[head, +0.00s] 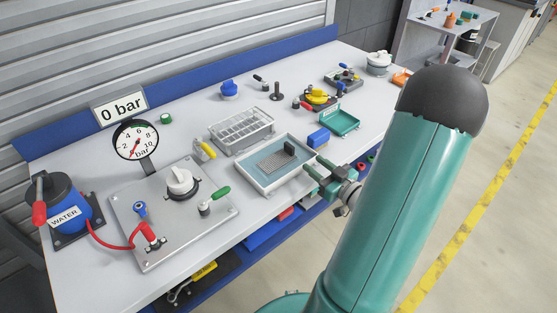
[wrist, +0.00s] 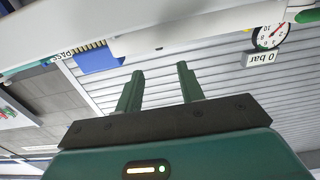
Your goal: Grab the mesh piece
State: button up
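A grey mesh piece (head: 273,163) with a dark block (head: 290,147) on its right end lies in a shallow white tray (head: 250,183) with a blue-grey inside, at the middle of the bench. My gripper (head: 317,178) is at the tray's right edge, apart from the mesh. In the wrist view its two green fingers (wrist: 160,75) stand apart with nothing between them. The mesh piece cannot be made out in the wrist view.
A metal plate (head: 150,235) with valves is to the left. A pale surface (wrist: 220,25) spans the top of the wrist view.

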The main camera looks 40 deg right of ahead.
aim_at(294, 148)
jog(key=w, duration=0.8)
jog(key=shift+w+a+f, duration=0.1)
jog(key=shift+w, duration=0.25)
grip_shut()
